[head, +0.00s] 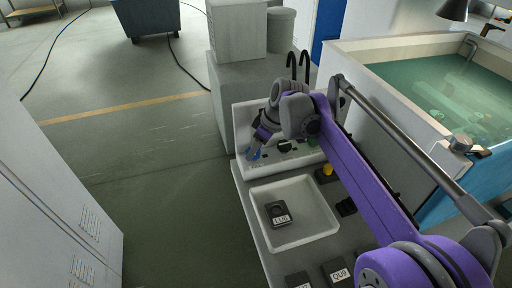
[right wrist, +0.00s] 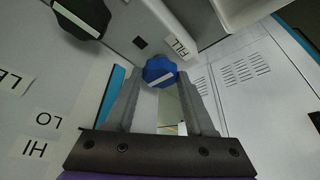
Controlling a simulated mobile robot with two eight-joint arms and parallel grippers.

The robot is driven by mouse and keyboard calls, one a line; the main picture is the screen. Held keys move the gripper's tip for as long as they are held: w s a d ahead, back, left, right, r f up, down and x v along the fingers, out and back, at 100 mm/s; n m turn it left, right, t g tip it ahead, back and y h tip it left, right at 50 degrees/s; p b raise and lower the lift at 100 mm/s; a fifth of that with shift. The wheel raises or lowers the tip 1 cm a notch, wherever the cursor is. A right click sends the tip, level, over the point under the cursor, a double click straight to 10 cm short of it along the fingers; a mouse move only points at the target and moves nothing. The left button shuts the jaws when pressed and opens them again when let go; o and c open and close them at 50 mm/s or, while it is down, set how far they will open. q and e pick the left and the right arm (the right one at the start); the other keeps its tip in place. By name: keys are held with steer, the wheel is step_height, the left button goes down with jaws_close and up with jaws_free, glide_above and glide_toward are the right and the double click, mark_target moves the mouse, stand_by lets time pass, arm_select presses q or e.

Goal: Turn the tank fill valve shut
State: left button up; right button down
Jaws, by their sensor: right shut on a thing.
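The tank fill valve is a blue knob (right wrist: 160,71) with a white bar across its face, in the right wrist view. A FILL label (right wrist: 181,46) is beside it on the pale panel. My right gripper (right wrist: 161,78) has its two grey fingers on either side of the knob and is shut on it. The fingers hide part of the knob there. My left gripper is not in view.
In the head view a white tray (head: 317,231) holding a dark labelled block (head: 278,213) stands on the bench. A water-filled tank (head: 345,47) is at right. The floor at left is open.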

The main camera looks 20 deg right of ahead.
steer(key=m, duration=0.2)
steer(key=m+t+h+p, duration=0.1)
steer(key=m, duration=0.1)
steer(key=shift+s+a+r, duration=0.1)
steer(key=shift+s+a, duration=0.05)
steer(key=shift+a, duration=0.05)
steer(key=m+h, duration=0.1)
steer(key=m, duration=0.1)
steer(key=m+h+p, duration=0.1)
steer(key=m, duration=0.1)
steer(key=shift+a+m, duration=0.2)
steer(key=shift+m, duration=0.2)
steer(key=m+h+p, duration=0.1)
steer(key=m+h, duration=0.1)
steer(key=m, duration=0.2)
steer(key=shift+a+m, duration=0.15)
steer(key=shift+m, duration=0.15)
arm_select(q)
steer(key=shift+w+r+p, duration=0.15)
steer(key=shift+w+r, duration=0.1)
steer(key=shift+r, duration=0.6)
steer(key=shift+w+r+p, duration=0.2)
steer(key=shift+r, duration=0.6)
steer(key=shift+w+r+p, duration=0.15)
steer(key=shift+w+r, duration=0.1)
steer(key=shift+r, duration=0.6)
arm_select(e)
steer(key=shift+a+m+g+h, duration=0.1)
steer(key=shift+m+g+h, duration=0.4)
steer(key=shift+m, duration=1.5)
